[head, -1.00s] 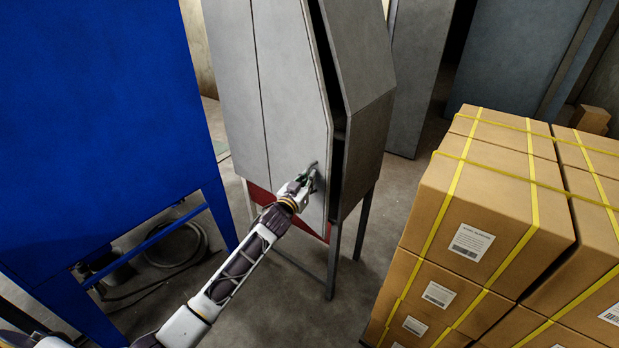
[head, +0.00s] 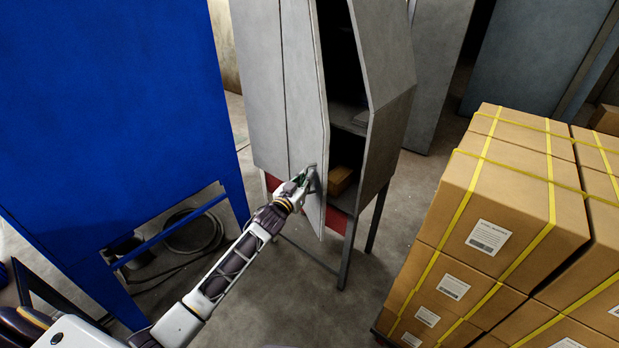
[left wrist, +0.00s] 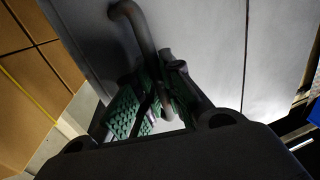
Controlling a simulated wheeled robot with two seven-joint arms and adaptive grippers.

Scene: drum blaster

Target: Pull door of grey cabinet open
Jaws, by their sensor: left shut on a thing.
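The grey cabinet (head: 385,95) stands on thin legs in the middle of the head view. Its right-hand door (head: 304,110) is partly open, swung out toward me, and the gap shows dark shelves inside. My left gripper (head: 306,182) is shut on the door handle near the door's lower free edge. In the left wrist view the bent grey handle (left wrist: 138,30) runs down between the green-padded fingers (left wrist: 145,105). The fingers partly hide the handle there. My right gripper is not in view.
A small brown box (head: 341,180) lies on a lower cabinet shelf. A large blue machine (head: 110,100) stands at the left. Strapped cardboard boxes (head: 510,195) are stacked at the right. Bare floor (head: 345,315) lies between them.

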